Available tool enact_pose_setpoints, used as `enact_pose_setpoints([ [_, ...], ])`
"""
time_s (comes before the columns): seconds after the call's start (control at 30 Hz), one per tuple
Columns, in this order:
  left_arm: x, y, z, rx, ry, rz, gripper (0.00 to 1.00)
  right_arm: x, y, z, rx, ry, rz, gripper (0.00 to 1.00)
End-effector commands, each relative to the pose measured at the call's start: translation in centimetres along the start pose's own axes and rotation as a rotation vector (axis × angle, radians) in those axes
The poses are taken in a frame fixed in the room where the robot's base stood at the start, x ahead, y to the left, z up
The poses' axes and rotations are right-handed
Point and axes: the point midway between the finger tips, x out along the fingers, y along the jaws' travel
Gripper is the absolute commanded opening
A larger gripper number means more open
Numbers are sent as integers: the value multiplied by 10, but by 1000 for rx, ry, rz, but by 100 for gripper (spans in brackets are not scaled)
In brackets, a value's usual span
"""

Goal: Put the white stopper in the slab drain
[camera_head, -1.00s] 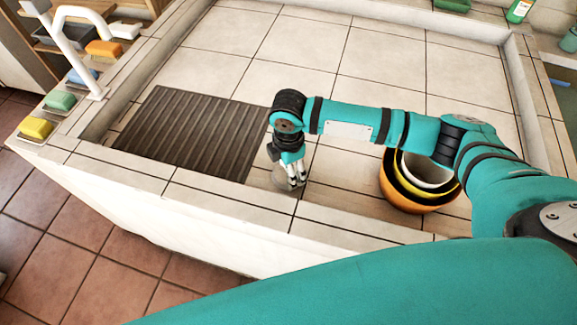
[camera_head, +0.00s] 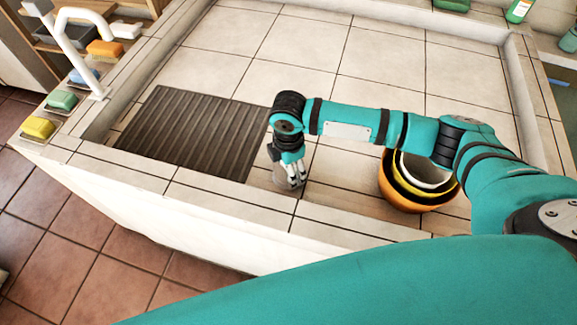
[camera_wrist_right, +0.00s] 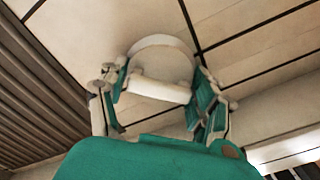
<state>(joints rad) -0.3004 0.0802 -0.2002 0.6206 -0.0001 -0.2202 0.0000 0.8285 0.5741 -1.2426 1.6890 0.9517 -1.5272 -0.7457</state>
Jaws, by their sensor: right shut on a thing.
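My right gripper (camera_head: 291,176) points down over the tiled slab, just right of the ribbed mat. It is shut on the white stopper (camera_head: 284,182), which shows as a pale round piece below the fingers. In the right wrist view the stopper (camera_wrist_right: 160,52) shows a round pale disc and a flat bar between the two fingers. I cannot tell whether it touches the slab. The slab drain is not visible in either view. My left gripper is not in view.
A dark ribbed mat (camera_head: 195,132) lies left of the gripper. Nested bowls (camera_head: 405,201) stand to the right, near my forearm. A raised tiled rim (camera_head: 228,203) borders the slab in front. Soaps (camera_head: 61,101) and a white tap (camera_head: 85,60) line the left edge. The tiles behind are clear.

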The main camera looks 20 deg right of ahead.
Motion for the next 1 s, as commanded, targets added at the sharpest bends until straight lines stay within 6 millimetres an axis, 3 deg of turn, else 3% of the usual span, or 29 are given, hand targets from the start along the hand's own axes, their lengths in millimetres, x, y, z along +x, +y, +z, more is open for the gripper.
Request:
enact_pose_setpoints([
  [0.27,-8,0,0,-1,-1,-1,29,-1,0,0,0,-1,-1,28],
  [1.0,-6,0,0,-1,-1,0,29,6,0,0,-1,1,0,28],
])
